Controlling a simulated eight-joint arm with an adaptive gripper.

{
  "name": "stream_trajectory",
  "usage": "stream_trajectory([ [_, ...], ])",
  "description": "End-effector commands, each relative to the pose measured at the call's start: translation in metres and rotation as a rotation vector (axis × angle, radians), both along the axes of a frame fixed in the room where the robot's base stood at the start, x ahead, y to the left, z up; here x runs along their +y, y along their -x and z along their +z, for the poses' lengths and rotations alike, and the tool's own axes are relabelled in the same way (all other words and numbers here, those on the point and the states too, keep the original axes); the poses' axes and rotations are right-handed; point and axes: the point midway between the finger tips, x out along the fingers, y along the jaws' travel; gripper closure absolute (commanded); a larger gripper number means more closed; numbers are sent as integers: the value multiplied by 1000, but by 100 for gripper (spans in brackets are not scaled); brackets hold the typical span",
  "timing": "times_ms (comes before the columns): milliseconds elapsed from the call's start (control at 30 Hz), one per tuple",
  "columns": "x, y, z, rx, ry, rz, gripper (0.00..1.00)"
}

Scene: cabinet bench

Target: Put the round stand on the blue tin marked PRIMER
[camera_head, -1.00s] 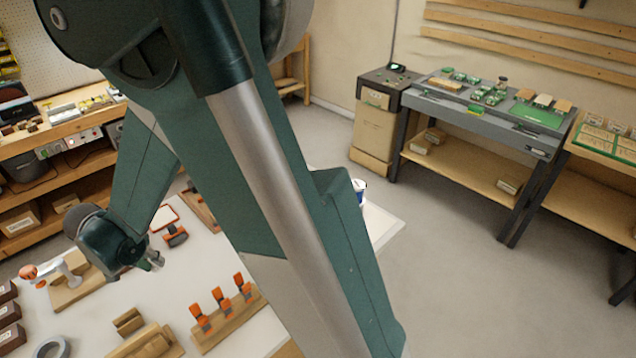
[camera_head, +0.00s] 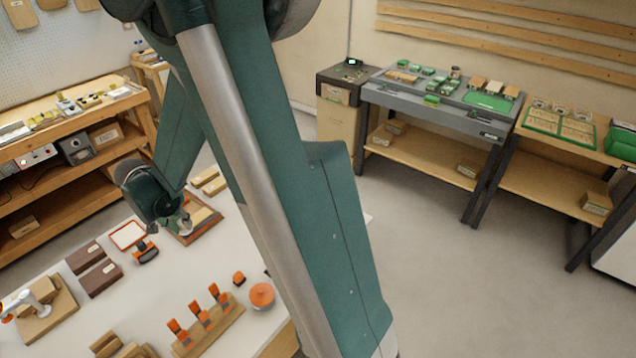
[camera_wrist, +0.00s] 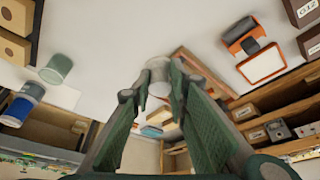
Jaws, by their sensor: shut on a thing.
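My gripper (camera_wrist: 158,88) points away from the wrist camera over the far part of the white table. Its fingers are shut on a pale round thing that looks like the round stand (camera_wrist: 158,66), partly hidden by the fingertips. In the head view my gripper (camera_head: 184,222) is small, near a wooden tray with an orange-brown rim. A blue tin with a pale band (camera_wrist: 22,104) stands at the left of the wrist view, well apart from my gripper; its lettering is too small to read. The blue tin is not visible in the head view now, where my arm covers much of the table.
A grey-green cylinder (camera_wrist: 56,68) stands beside the blue tin. An orange-rimmed white tray (camera_head: 128,235), dark brown boxes (camera_head: 94,268), a rack of orange clamps (camera_head: 207,325) and an orange round tin (camera_head: 262,295) are on the table.

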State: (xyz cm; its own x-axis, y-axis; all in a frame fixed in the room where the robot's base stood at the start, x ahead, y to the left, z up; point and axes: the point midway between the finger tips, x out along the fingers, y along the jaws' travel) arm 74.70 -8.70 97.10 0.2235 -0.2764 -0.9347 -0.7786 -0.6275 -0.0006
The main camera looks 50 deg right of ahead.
Motion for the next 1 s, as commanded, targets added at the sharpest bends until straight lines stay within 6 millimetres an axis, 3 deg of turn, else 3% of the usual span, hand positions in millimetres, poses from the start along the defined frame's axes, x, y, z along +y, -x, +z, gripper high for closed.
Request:
stream_trajectory([
  [567, -133, 26, 29, -1, -7, -77, 89],
  [1000, -229, 62, 49, -5, -9, -134, 89],
])
